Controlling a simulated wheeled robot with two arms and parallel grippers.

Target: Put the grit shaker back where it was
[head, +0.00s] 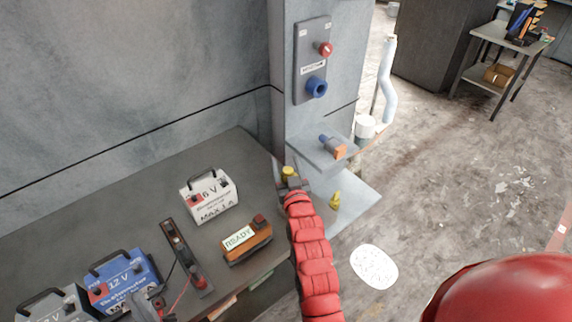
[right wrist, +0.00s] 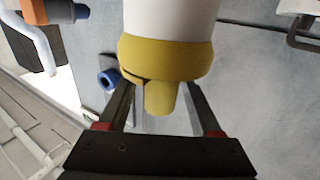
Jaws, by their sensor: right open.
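The grit shaker shows in the right wrist view as a white body with a yellow cap (right wrist: 165,58) and a narrower yellow tip. In the head view a yellow top (head: 288,172), apparently the same shaker's, shows at the table's right edge; its white body is hidden there. My right gripper (head: 292,184) is at this yellow top. In the right wrist view its open fingers (right wrist: 160,95) stand either side of the yellow tip, with gaps on both sides. I cannot make out my left gripper.
A grey pillar carries a switch panel (head: 312,60) with a blue socket and a small shelf (head: 318,155) holding a blue-orange plug. The dark table (head: 150,185) bears a white 6 V battery (head: 209,196), an orange READY box (head: 247,240) and blue battery. A small yellow object (head: 335,200) stands right.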

